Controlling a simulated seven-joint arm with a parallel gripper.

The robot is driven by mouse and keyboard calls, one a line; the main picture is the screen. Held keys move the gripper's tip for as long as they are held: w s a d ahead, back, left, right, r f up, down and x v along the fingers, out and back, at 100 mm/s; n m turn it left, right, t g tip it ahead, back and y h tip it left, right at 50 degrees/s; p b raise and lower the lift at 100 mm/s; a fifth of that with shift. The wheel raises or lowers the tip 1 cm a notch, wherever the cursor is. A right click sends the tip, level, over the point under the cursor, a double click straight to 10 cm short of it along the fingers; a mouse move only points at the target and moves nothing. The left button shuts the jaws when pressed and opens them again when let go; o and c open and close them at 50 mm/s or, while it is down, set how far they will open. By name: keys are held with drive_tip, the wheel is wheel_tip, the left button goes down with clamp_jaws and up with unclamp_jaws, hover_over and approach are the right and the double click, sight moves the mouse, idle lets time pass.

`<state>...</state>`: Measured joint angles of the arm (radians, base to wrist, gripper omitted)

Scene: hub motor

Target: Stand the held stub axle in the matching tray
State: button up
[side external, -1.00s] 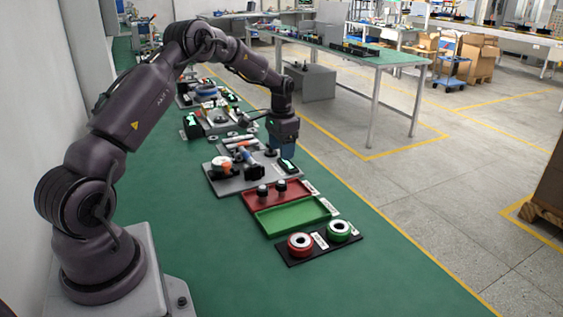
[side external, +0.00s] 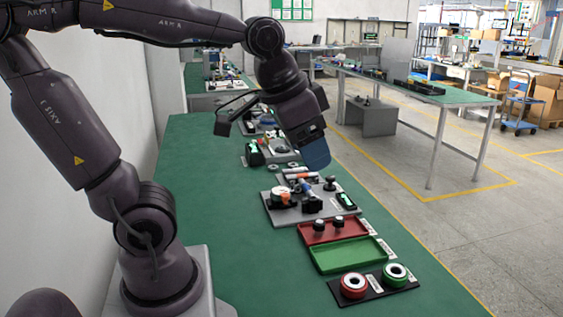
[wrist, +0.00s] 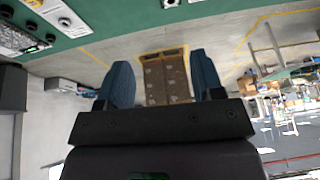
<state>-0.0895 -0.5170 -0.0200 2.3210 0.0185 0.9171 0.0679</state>
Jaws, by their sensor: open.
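My gripper (side external: 316,156) is raised above the bench, beyond the trays and over the fixture area. In the wrist view its two blue fingers (wrist: 160,65) stand apart with nothing between them. The red tray (side external: 340,236) holds two small dark upright parts, a left one (side external: 318,225) and a right one (side external: 338,222), which look like stub axles. The green tray (side external: 348,254) beside it is empty. Another small dark upright part (side external: 330,183) stands on the grey fixture plate (side external: 284,215).
A black block with a lit display (side external: 346,200) is on the fixture plate. Green bench top (side external: 225,215) is clear to the left.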

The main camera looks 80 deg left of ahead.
drive_tip(key=shift+t+h, duration=0.3)
drive_tip(key=shift+t, duration=0.1)
drive_tip(key=s, duration=0.1)
drive_tip(key=s+d+f, duration=0.1)
drive_tip(key=s, duration=0.1)
drive_tip(key=s+d, duration=0.1)
drive_tip(key=shift+s+f, duration=0.3)
drive_tip(key=shift+s, duration=0.05)
idle(0.4)
